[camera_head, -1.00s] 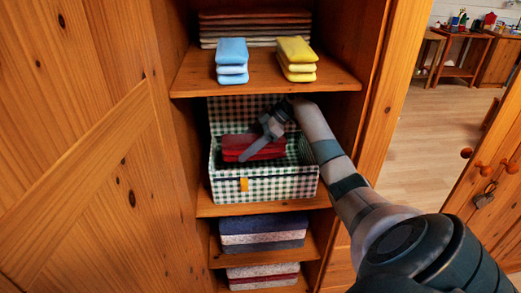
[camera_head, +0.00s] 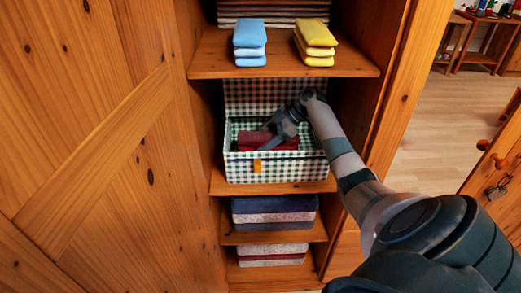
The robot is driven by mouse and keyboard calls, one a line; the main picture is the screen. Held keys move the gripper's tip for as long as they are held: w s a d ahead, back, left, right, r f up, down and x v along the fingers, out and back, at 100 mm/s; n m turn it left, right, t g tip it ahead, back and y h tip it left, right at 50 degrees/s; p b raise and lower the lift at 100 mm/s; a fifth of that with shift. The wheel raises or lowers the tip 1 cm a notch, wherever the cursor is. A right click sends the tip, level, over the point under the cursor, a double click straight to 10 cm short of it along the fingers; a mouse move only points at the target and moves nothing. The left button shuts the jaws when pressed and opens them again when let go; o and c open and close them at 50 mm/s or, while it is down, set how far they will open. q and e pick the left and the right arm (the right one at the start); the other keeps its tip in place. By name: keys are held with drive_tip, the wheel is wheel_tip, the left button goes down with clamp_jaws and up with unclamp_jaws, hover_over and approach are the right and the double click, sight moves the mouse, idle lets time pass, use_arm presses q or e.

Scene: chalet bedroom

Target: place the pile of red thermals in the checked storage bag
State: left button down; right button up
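The checked storage bag (camera_head: 300,168), green and white with an orange tag, stands open on the middle shelf of the cupboard, its lid up at the back. The red thermals (camera_head: 285,145) are inside it, low behind the front rim, with their lower part hidden. My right gripper (camera_head: 268,146) reaches into the bag from the upper right and overlaps the pile. One dark finger shows across the red cloth. The other finger is not clearly seen, so I cannot tell whether it grips the pile. My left gripper is out of view.
The shelf above holds a blue stack (camera_head: 250,42) and a yellow stack (camera_head: 315,42) at its front edge, close over the bag. Folded cloths (camera_head: 273,212) lie on the shelves below. A wooden door (camera_head: 90,120) stands at the left.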

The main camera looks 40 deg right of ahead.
wheel_tip(320, 180, down, 3)
drive_tip(key=shift+f+p, duration=0.15)
drive_tip(key=shift+p, duration=0.3)
drive_tip(key=shift+f, duration=0.1)
drive_tip(key=shift+f+b, duration=0.35)
drive_tip(key=shift+b, duration=0.1)
drive_tip(key=shift+f, duration=0.25)
drive_tip(key=o, duration=1.5)
drive_tip(key=shift+r, duration=0.15)
